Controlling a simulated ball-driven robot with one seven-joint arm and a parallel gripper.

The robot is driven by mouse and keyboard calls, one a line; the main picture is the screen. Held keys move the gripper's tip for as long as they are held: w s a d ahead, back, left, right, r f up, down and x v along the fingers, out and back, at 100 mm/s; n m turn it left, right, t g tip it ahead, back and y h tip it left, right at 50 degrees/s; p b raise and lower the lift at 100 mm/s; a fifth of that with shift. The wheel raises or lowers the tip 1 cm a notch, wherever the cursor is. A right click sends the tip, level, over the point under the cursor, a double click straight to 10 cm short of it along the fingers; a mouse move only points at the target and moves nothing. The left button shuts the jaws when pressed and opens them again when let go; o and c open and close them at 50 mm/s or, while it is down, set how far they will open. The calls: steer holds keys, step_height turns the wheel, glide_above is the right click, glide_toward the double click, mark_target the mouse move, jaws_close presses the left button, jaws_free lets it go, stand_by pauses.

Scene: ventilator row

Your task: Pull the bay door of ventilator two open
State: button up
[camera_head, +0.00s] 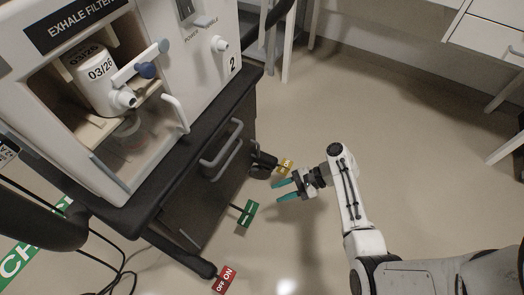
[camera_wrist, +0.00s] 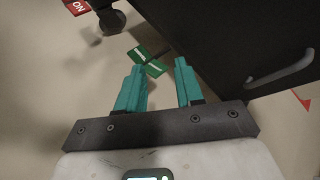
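Ventilator two (camera_head: 214,72) is a white cabinet marked "2" on a black cart at the left of the head view. Its bay under the "EXHALE FILTER" label holds a white canister (camera_head: 98,80) marked 03/26. A pale upright handle (camera_head: 176,113) stands at the bay's right edge. I see into the bay, and cannot tell whether a clear door panel covers it. My gripper (camera_head: 279,190) is open and empty, low to the right of the cart and well away from the bay handle. Its teal fingers show apart in the wrist view (camera_wrist: 158,66), which does not show the bay.
The black cart (camera_head: 205,190) has a grey handle (camera_head: 222,143), also in the wrist view (camera_wrist: 280,70). Green (camera_head: 248,213), yellow (camera_head: 285,166) and red "ON/OFF" (camera_head: 225,280) tags sit low around it. Cables lie at lower left. Floor at right is clear; a white table (camera_head: 490,35) stands beyond.

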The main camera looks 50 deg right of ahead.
steer(key=w+d+r+m+t+h+b, duration=0.1)
steer(key=w+d+r+m+t, duration=0.1)
steer(key=w+d+m+t, duration=0.25)
steer(key=w+d+r+m+t, duration=0.1)
steer(key=d+m+t, duration=0.3)
steer(key=d+m, duration=0.25)
steer(key=b+x, duration=0.3)
steer(key=x, duration=0.7)
steer(key=shift+w, duration=0.2)
steer(key=shift+a+r, duration=0.1)
steer(key=shift+c, duration=0.4)
jaws_close()
